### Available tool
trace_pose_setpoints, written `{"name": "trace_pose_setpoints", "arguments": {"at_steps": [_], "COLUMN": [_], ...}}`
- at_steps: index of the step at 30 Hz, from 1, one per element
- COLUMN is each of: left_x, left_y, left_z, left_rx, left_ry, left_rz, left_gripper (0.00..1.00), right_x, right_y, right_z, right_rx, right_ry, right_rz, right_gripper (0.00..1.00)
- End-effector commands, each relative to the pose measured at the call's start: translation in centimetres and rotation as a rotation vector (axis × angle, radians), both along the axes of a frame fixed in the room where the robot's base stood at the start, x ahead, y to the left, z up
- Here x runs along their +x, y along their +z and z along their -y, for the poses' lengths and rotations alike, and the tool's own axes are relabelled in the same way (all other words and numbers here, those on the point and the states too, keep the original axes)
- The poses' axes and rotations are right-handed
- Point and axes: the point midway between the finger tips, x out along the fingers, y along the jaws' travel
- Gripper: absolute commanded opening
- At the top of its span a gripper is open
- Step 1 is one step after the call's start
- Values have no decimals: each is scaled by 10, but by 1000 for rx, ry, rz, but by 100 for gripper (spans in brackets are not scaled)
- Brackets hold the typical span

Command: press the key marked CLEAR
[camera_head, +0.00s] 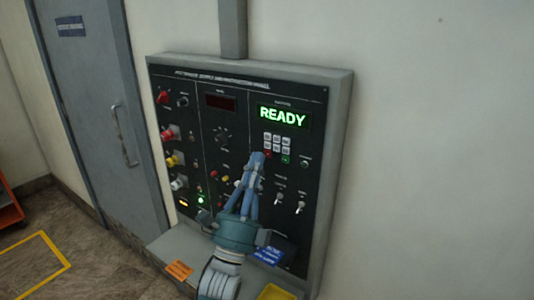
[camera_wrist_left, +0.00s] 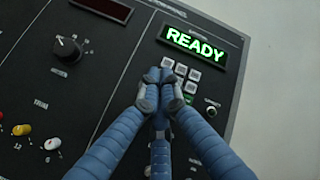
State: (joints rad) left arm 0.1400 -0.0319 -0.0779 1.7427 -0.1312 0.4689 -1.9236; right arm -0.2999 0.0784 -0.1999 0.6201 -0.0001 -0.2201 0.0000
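A keypad (camera_head: 276,143) of light keys sits under the green READY display (camera_head: 282,116) on the black panel (camera_head: 215,135). It also shows in the left wrist view (camera_wrist_left: 194,75). A green key is at its lower right (camera_head: 286,159), and a red key (camera_head: 267,154) is at its lower left. Key labels are too small to read, so I cannot tell which is CLEAR. My left gripper (camera_head: 257,157) has its blue fingers drawn together, with nothing between them. Its tips are at the keypad's lower left and hide part of it; contact is unclear. My right gripper is not in view.
A dark rotary knob (camera_wrist_left: 68,49) and a small dim red display (camera_head: 220,102) are left of the keypad. Toggle switches (camera_head: 279,197) stand below it. A grey ledge (camera_head: 180,245) juts out under the panel. The wall at right is bare.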

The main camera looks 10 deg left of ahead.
Motion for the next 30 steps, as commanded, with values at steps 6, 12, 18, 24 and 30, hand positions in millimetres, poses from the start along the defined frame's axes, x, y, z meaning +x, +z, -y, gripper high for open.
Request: {"name": "trace_pose_setpoints", "arguments": {"at_steps": [6, 12, 18, 24, 30], "left_x": [-2, -19, -37, -47, -47], "left_y": [0, 1, 0, 0, 0], "left_z": [-1, -7, -14, -17, -17], "left_rx": [0, 0, 0, 0, 0], "left_ry": [0, 1, 1, 0, 0], "left_rz": [0, -1, -2, -1, 0], "left_gripper": [0, 0, 0, 0, 0], "right_x": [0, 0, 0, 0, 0], "right_y": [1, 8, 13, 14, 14], "right_z": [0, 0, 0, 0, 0], "right_rx": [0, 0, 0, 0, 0], "right_ry": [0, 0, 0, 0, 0], "right_rz": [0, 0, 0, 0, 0], "right_gripper": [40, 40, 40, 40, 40]}}
